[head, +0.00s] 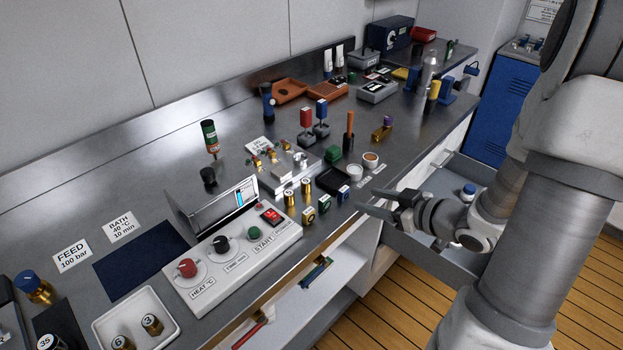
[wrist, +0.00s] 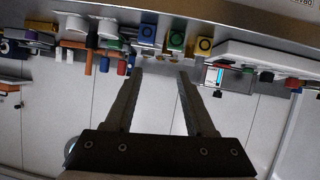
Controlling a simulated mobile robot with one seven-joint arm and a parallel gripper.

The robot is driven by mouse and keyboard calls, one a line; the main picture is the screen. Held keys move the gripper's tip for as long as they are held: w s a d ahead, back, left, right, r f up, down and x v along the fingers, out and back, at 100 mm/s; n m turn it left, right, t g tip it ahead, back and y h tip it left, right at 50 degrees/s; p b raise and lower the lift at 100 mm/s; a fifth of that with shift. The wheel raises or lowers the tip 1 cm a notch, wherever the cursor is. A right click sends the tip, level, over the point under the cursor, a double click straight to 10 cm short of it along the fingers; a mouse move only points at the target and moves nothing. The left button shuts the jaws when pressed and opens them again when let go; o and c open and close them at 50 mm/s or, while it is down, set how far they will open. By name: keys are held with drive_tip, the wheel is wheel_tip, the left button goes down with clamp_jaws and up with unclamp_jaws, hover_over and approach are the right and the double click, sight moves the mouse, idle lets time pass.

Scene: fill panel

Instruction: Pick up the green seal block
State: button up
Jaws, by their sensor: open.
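The green seal block (head: 324,201) is a small cube with a round mark on its face. It sits near the bench's front edge between a yellow block (head: 309,215) and a blue block (head: 343,193). In the wrist view, which looks upside down, the green block (wrist: 177,40) lies beyond my fingertips, between the blue block (wrist: 147,35) and the yellow block (wrist: 203,45). My gripper (head: 369,200) is open and empty. It is at the front edge of the bench, to the right of the blocks and apart from them.
A control panel with knobs (head: 232,258) stands left of the blocks. Brass cylinders (head: 290,197), a black tray (head: 333,181) and small cups (head: 354,172) stand behind. A green lump (head: 332,153) lies farther back. An open drawer (head: 420,250) lies below my gripper.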

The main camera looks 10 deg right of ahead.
sight(322, 198)
drive_tip(key=shift+y, duration=0.8)
drive_tip(key=x, duration=0.5)
drive_tip(key=s+f+b+x, duration=0.1)
drive_tip(key=x, duration=0.5)
drive_tip(key=a+b+x, duration=0.1)
drive_tip(key=x, duration=0.5)
drive_tip(key=shift+s+f, duration=0.2)
drive_tip(key=shift+f, duration=0.1)
drive_tip(key=shift+d, duration=0.1)
clamp_jaws()
